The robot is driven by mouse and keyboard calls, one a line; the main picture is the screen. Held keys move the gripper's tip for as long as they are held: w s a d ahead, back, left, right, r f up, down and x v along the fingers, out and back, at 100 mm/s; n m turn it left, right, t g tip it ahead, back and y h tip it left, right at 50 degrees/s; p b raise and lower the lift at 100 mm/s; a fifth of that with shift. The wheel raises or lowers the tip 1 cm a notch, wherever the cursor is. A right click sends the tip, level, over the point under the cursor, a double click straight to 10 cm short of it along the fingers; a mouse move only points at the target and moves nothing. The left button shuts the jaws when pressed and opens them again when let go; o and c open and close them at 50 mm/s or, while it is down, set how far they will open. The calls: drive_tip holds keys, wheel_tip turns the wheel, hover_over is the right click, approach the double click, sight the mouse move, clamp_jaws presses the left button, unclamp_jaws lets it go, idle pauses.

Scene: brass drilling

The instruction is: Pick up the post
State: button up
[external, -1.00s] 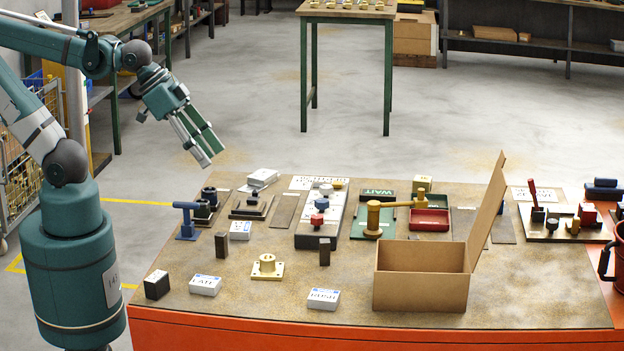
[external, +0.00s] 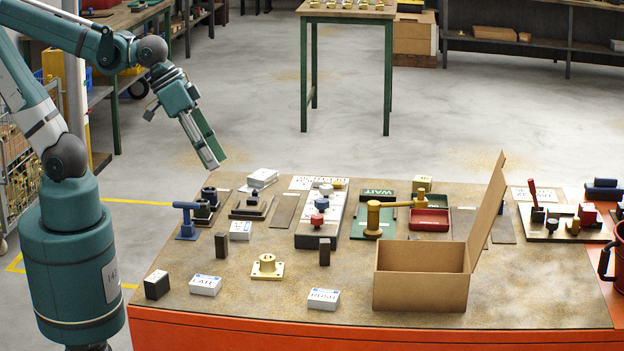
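Two short dark upright blocks look like posts. One post (external: 221,246) stands left of the brass flanged piece (external: 267,267), and the other post (external: 324,252) stands to its right. I cannot tell which of them the task means. Both stand on the brown worktop (external: 350,322), apart from other things. My gripper (external: 216,163) hangs in the air toward the back left, well above and away from both posts, pointing down and right. Its fingers overlap in this view, so their gap cannot be judged. Nothing shows between them.
An open cardboard box (external: 420,290) with a raised lid stands front right. White labelled blocks (external: 323,299) and a black block (external: 157,285) lie near the front. A blue clamp-like tool (external: 187,222) and a brass-coloured lever tool (external: 374,220) stand behind.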

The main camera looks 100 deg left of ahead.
drive_tip(key=w+d+n+g+h+p, duration=0.1)
drive_tip(key=w+d+n+g+p, duration=0.1)
drive_tip(key=d+n, duration=0.1)
drive_tip(key=n+g+h+p, duration=0.2)
drive_tip(key=n+g+p, duration=0.3)
drive_tip(key=n, duration=0.4)
approach(221, 233)
wheel_tip(221, 233, down, 2)
drive_tip(key=t, duration=0.1)
drive_tip(key=shift+s+d+f+n+g+h+p, duration=0.15)
drive_tip(key=shift+f+n+g+h+p, duration=0.1)
drive_tip(key=shift+f+n+p, duration=0.15)
drive_tip(key=shift+s+d+f+n+g+h+p, duration=0.15)
drive_tip(key=shift+f+n+h+p, duration=0.15)
drive_tip(key=shift+n+p, duration=0.15)
drive_tip(key=shift+f, duration=0.15)
drive_tip(key=shift+x, duration=1.2)
drive_tip(key=shift+b+x, duration=0.75)
drive_tip(key=shift+x, duration=1.8)
drive_tip(key=shift+w+a, duration=0.1)
drive_tip(key=shift+w, duration=0.05)
